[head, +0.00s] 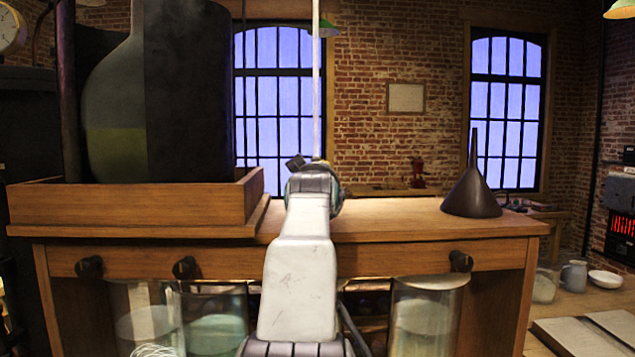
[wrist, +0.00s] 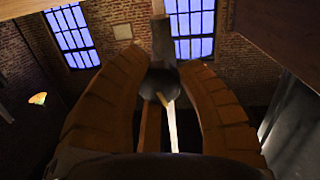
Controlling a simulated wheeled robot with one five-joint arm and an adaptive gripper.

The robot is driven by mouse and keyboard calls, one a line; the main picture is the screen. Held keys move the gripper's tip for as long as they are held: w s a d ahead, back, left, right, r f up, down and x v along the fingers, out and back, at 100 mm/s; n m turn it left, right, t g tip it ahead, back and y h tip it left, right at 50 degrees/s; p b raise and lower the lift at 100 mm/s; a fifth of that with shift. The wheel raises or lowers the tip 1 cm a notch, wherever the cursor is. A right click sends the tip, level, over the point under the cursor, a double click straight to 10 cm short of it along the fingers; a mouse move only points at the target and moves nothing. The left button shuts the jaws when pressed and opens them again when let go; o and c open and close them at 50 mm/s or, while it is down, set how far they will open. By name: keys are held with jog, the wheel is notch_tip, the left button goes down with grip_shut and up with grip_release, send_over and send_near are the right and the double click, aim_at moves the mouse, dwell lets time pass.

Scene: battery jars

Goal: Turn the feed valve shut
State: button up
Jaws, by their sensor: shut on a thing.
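In the wrist view, my gripper (wrist: 152,82) has its two broad ribbed fingers closed around a dark rounded piece (wrist: 161,84), which appears to be the feed valve. A dark stem runs up from it in that picture, and a pale strip runs down between the fingers. In the head view, my arm reaches forward over the bench and hides most of my gripper. A thin white upright pipe (head: 316,90) rises above the arm's end. The valve's handle angle cannot be told.
A big glass vessel (head: 116,100) stands in a wooden tray (head: 120,207) on the left of the bench (head: 400,227). A dark funnel (head: 472,192) stands at the right. Dark knobs (head: 460,261) line the front, with glass jars (head: 426,312) below. The bench top between arm and funnel is clear.

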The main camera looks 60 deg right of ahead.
jog(key=shift+r+m, duration=0.2)
jog(key=shift+m, duration=0.1)
jog(key=o, duration=1.2)
jog(key=shift+w+f, duration=0.1)
jog(key=shift+f, duration=0.05)
jog(key=shift+a, duration=0.15)
jog(key=v, duration=1.1)
jog(key=shift+s+a, duration=0.2)
jog(key=shift+a, duration=0.15)
